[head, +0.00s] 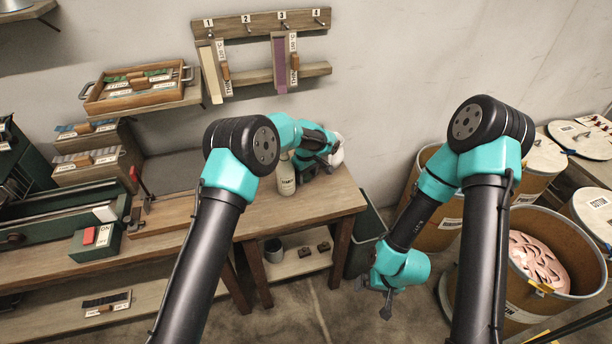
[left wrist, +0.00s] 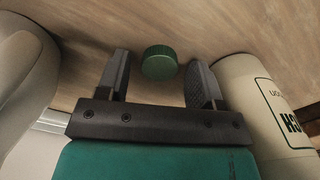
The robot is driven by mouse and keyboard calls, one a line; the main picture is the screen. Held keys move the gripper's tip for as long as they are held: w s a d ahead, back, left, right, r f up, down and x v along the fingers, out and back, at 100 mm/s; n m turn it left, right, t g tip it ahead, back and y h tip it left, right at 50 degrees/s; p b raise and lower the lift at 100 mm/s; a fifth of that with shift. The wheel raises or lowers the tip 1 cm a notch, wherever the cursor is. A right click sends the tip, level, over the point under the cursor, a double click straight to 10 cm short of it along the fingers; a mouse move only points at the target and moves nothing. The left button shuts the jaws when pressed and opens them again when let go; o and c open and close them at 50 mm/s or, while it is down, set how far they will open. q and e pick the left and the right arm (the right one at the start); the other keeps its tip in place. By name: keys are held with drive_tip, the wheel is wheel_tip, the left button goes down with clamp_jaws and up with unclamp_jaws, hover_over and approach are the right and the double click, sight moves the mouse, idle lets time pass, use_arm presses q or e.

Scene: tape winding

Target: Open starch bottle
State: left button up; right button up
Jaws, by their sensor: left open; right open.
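The starch bottle (head: 286,179) is pale with a dark label and stands upright on the wooden table. It also shows, cut off, at the right of the left wrist view (left wrist: 262,105). My left gripper (head: 318,166) is just right of the bottle, low over the table. Its fingers (left wrist: 160,80) are open. A short green cap (left wrist: 160,62) shows between the fingertips, with a gap on both sides. It appears apart from the bottle; I cannot tell whether it rests on the table. My right gripper (head: 385,304) hangs open and empty, away from the table.
A white rounded object (head: 336,151) stands close behind my left gripper. The wooden table (head: 325,200) has free room at its front. A shelf below holds a cup (head: 273,251). Drums (head: 535,264) stand at the right. A machine with a red button (head: 89,235) is at the left.

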sight(306, 177)
use_arm(q)
wheel_tip(306, 177, up, 12)
drive_tip(key=shift+f, duration=0.15)
idle(0.8)
